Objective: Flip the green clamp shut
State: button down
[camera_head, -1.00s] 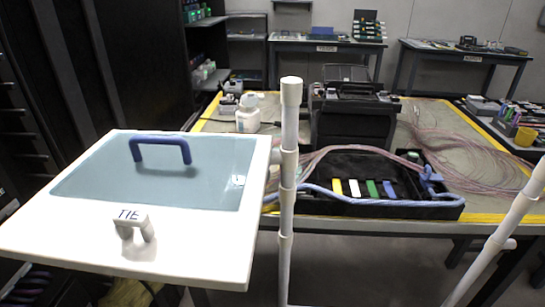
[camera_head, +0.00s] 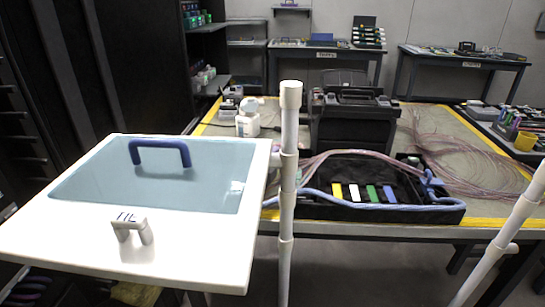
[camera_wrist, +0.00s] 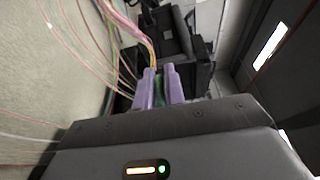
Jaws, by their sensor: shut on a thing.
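A green clamp (camera_head: 373,193) stands in a row with yellow, white and blue ones in the black tray (camera_head: 440,214) on the far table. My gripper (camera_wrist: 160,72) has two purple fingers, seen in the wrist view. They are shut on a dark green piece (camera_wrist: 158,92) that lies between them. I cannot tell whether this piece is the green clamp. Pink and yellow strands (camera_wrist: 147,38) run up from near the fingertips. I cannot make out my gripper in the head view.
A black machine (camera_head: 352,118) stands behind the tray, with a white bottle (camera_head: 247,122) to its left. Loose pink fibers (camera_head: 465,150) cover the table's right part.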

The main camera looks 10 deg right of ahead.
jog(key=shift+p, duration=0.4)
jog(key=shift+s+d+r+m+g+y+p, duration=0.1)
jog(key=shift+d+r+m+g+y+p, duration=0.25)
jog(key=shift+m+p, duration=0.7)
jog(key=p, duration=0.1)
jog(key=m+y+p, duration=0.1)
jog(key=p, duration=0.1)
jog(key=shift+s+d+r+m, duration=0.15)
jog(key=shift+d+r+m, duration=0.1)
jog(key=shift+d, duration=0.1)
jog(key=shift+s+d+m+g+y+p, duration=0.2)
jog(key=shift+d+m+g+y+p, duration=0.3)
jog(key=shift+m+p, duration=0.45)
jog(key=shift+s+d+f+m+y+p, duration=0.1)
jog(key=shift+s+d+m+y+p, duration=0.05)
jog(key=shift+d+m+y+p, duration=0.6)
jog(key=shift+a, duration=0.2)
